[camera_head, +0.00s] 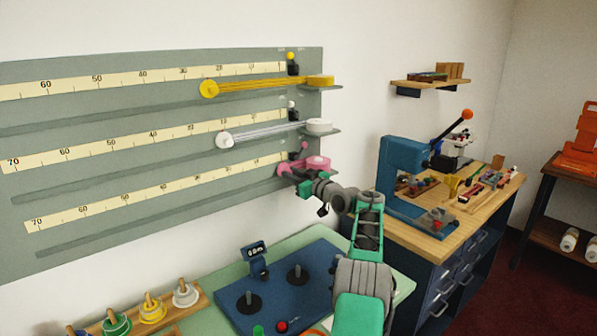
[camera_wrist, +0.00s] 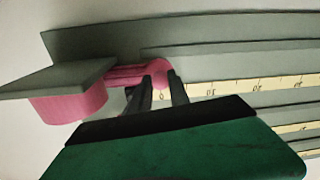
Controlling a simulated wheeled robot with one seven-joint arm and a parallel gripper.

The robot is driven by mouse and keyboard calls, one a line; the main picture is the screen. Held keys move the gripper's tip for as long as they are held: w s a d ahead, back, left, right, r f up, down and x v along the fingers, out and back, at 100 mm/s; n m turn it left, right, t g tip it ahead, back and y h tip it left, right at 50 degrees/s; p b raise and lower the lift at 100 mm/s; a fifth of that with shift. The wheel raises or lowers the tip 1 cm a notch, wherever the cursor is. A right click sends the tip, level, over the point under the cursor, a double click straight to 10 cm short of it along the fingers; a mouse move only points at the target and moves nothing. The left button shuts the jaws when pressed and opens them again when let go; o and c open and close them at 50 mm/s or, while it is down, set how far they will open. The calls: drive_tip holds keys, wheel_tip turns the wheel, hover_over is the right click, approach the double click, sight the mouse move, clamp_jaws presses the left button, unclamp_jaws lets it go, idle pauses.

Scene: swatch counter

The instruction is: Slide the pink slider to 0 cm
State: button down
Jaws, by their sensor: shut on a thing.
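The pink slider (camera_head: 283,169) is a round pink knob at the right end of the lowest scale (camera_head: 150,192). A pink band runs right from it to a pink spool (camera_head: 318,162) on a small shelf. My gripper (camera_head: 297,171) reaches up to the slider from the lower right and partly covers it. In the wrist view, the two dark fingers (camera_wrist: 160,88) are shut on the pink slider (camera_wrist: 162,67). The scale's 0 mark shows just beside the fingers there. The pink spool (camera_wrist: 68,103) hangs under the grey shelf at left in that view.
Yellow (camera_head: 209,88) and white (camera_head: 224,139) sliders sit on the two scales above, at lower left of their spools. A green table with a blue base (camera_head: 280,290) and several coloured spools is below. A wooden workbench with a blue press (camera_head: 400,165) stands at right.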

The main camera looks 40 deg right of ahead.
drive_tip(key=shift+d+r, duration=0.1)
drive_tip(key=shift+d, duration=0.05)
drive_tip(key=c, duration=1.2)
unclamp_jaws()
drive_tip(key=shift+d, duration=0.1)
drive_tip(key=shift+c, duration=0.2)
drive_tip(key=s+b, duration=0.2)
drive_tip(key=s, duration=0.5)
drive_tip(key=shift+s+b, duration=0.4)
